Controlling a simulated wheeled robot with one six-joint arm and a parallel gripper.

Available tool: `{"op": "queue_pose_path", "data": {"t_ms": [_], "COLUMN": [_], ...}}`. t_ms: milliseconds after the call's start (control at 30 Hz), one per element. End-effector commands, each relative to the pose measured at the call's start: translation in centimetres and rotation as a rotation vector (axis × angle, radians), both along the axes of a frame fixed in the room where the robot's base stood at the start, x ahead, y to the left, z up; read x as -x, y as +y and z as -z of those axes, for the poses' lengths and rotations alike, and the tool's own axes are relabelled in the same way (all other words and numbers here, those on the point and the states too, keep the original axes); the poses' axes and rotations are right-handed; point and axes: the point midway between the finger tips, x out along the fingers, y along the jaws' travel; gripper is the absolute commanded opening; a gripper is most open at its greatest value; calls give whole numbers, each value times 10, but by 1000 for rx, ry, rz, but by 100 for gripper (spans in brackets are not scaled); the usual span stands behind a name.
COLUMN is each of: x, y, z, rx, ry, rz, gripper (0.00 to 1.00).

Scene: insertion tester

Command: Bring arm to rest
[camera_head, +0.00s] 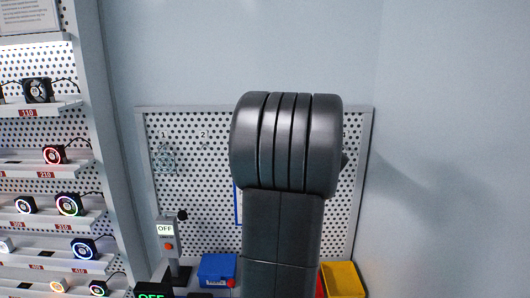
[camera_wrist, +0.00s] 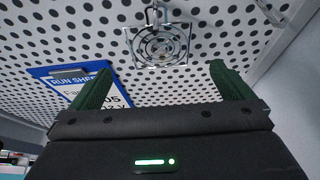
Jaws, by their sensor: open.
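My arm (camera_head: 283,200) stands upright in the middle of the head view and hides part of the pegboard and bench. My gripper (camera_wrist: 158,88) shows in the wrist view with its two dark green fingers spread apart, open and empty. Beyond the fingers is a perforated board (camera_wrist: 205,50) with a square metal fan guard (camera_wrist: 158,45) on it. The gripper itself is hidden in the head view.
A shelf rack (camera_head: 45,170) with several small fans stands at the left. A blue clipboard sheet (camera_wrist: 75,80) hangs on the board. Wall space at right is clear.

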Motion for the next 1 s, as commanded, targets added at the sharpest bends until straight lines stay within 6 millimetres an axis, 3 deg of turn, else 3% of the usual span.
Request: {"op": "queue_pose_path", "data": {"t_ms": [433, 1000], "x": [68, -22], "y": [0, 0], "z": [-30, 10], "rx": [1, 0], "ry": [-2, 2], "rz": [1, -1], "gripper": [100, 100]}}
